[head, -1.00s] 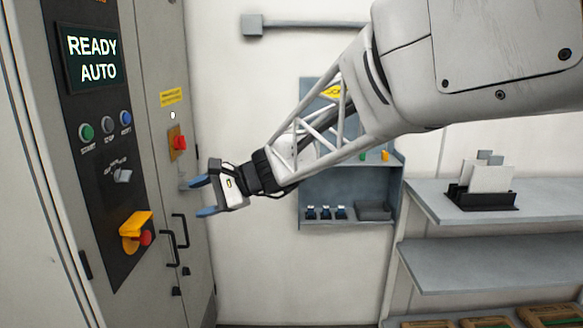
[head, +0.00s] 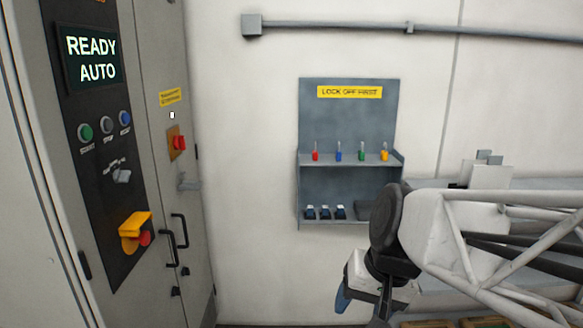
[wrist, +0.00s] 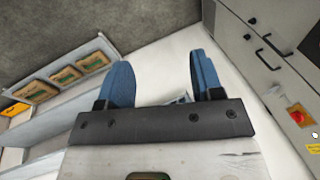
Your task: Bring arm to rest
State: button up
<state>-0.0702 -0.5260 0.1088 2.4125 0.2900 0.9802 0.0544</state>
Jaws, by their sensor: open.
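My gripper (head: 352,300) is at the lower right of the head view, pointing down, in front of the wall and the shelves. One blue fingertip shows there; the rest is partly hidden by my own wrist. In the wrist view my gripper (wrist: 160,78) shows two blue fingers spread apart with nothing between them. The jaws are open and empty. My arm's white lattice link comes in from the right edge of the head view.
The control cabinet (head: 160,60) stands at the left, its screen (head: 90,57) reading READY AUTO. A lockout station (head: 348,115) hangs on the back wall. Grey shelves (wrist: 60,110) with cardboard boxes (wrist: 62,75) are at the right in the head view. The wall between cabinet and station is clear.

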jog(key=s+d+f+n+h, duration=0.1)
jog(key=s+d+f+h, duration=0.1)
jog(key=s+d, duration=0.4)
jog(key=shift+d+f+t+h, duration=0.2)
jog(key=shift+d+t+h, duration=0.2)
jog(key=shift+d+h, duration=0.15)
dwell(1.8)
